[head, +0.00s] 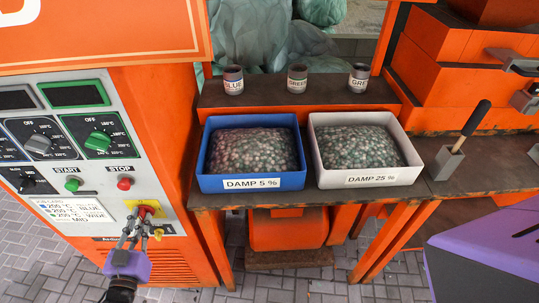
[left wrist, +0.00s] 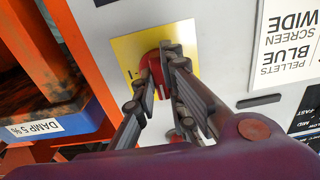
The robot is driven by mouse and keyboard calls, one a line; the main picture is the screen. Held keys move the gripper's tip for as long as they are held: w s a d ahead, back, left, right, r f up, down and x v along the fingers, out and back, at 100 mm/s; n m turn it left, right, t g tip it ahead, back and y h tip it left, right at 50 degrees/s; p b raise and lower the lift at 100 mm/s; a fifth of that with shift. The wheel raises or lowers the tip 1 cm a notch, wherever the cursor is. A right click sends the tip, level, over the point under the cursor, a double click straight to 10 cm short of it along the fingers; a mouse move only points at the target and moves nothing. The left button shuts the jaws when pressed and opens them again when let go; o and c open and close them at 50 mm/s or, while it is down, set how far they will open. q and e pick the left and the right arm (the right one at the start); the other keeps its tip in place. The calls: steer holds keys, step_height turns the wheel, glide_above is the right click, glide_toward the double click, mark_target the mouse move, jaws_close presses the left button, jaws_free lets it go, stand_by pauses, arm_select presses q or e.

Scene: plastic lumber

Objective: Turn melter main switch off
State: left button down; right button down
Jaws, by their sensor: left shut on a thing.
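The main switch is a red rotary knob (head: 146,210) on a yellow plate (head: 132,204), low on the melter's light grey control panel (head: 150,165). My left gripper (head: 141,219) is at this knob with its fingers shut on it. In the left wrist view the red knob (left wrist: 151,76) sits between the two dark fingers (left wrist: 165,82), in front of the yellow plate (left wrist: 124,48). The fingers hide part of the knob and of the plate's markings. A "1" mark shows beside the knob. My right gripper is not in view.
Above the switch are a green start button (head: 73,184), a red stop button (head: 124,183) and dials. To the right, a bench holds a blue tray (head: 207,182) and a white tray (head: 322,178) of pellets, with three small cups behind.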

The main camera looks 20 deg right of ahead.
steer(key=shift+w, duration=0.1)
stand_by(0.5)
arm_select(q)
steer(key=c, duration=1.8)
jaws_free()
steer(key=v, duration=1.2)
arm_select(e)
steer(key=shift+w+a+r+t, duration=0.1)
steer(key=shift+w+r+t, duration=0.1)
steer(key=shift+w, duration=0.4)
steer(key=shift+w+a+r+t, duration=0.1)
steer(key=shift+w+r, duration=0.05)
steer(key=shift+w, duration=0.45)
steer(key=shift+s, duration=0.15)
